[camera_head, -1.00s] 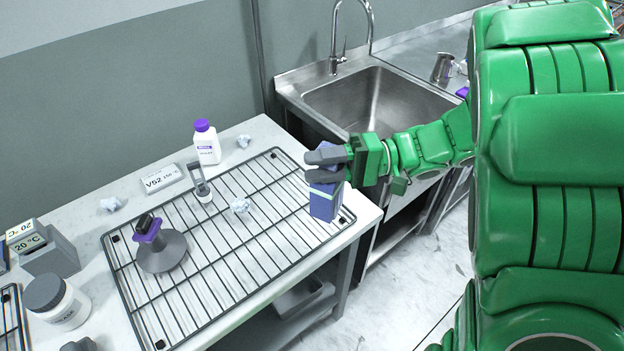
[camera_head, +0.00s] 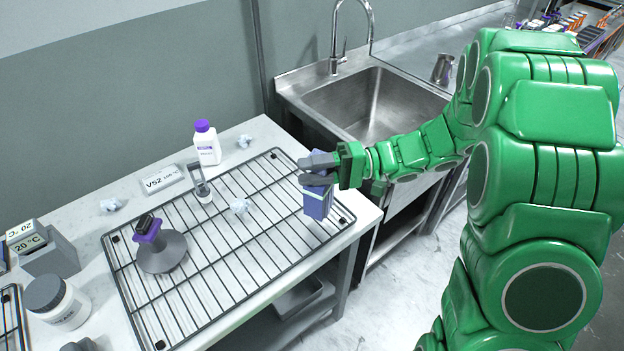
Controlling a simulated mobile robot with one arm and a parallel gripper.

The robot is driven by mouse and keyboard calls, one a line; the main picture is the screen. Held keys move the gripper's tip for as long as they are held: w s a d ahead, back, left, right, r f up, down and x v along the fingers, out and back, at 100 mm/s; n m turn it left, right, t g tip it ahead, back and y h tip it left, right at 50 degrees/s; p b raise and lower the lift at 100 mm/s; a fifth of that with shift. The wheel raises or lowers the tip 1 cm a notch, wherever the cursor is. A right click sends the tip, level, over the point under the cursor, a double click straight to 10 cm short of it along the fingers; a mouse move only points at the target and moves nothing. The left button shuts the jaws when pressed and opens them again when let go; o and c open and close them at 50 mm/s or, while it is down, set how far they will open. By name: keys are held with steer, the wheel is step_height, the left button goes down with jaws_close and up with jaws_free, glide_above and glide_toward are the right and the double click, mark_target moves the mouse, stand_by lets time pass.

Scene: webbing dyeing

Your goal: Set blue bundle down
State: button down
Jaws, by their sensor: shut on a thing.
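The blue bundle (camera_head: 317,203) is a small upright blue block with a pale band, at the right end of the wire rack (camera_head: 283,153). My gripper (camera_head: 316,170) comes in from the right and is shut on the top of the bundle. The bundle stands over the rack's right part; I cannot tell whether its bottom touches the wires.
A purple-capped bottle (camera_head: 207,146) and a sign (camera_head: 163,179) stand behind. A sink (camera_head: 375,105) is at the right. The rack's front middle is clear.

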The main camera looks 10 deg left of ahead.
mark_target(312, 188)
steer(key=shift+f, duration=1.65)
steer(key=c, duration=0.7)
jaws_free()
steer(key=shift+c, duration=0.2)
steer(key=shift+r, duration=0.2)
steer(key=v, duration=1.2)
